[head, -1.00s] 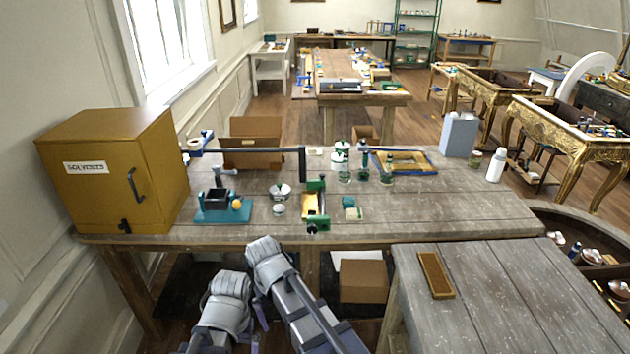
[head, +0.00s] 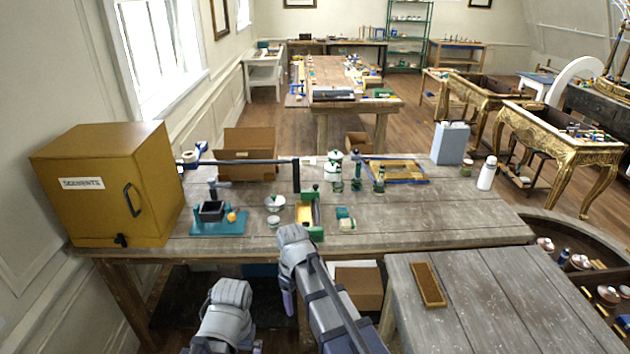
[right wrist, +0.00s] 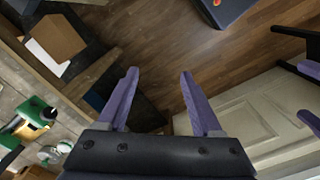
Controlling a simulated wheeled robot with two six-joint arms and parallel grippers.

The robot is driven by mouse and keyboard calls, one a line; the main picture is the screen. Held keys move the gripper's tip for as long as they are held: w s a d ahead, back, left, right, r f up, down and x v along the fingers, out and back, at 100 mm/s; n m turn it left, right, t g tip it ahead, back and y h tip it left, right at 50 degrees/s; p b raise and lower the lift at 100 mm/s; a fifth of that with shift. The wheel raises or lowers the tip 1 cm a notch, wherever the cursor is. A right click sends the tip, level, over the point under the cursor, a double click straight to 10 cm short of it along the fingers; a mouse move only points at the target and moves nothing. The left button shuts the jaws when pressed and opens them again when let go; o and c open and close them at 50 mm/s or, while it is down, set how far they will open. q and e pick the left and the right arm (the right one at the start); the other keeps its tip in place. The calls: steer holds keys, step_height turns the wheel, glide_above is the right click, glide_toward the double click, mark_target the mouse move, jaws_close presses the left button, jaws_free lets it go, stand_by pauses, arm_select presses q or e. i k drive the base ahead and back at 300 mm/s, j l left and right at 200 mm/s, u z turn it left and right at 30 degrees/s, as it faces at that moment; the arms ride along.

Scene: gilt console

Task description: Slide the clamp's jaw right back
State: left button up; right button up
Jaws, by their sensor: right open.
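A bar clamp (head: 250,161) lies along the back of the wooden workbench. My right gripper (head: 287,302) is below and in front of the bench edge, well apart from the clamp. In the right wrist view it (right wrist: 158,72) is open and empty, its purple fingers over the floor. My left arm shows low in the head view, but its fingers are hidden.
A yellow cabinet (head: 105,190) stands at the bench's left. A teal-based fixture (head: 220,227), a green-and-yellow frame (head: 307,213), and small jars are in front of the clamp.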

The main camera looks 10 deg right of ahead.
mark_target(305, 195)
steer(key=i+l+z, duration=0.2)
steer(key=i, duration=0.95)
steer(key=i+j+z, duration=0.2)
steer(key=i, duration=0.95)
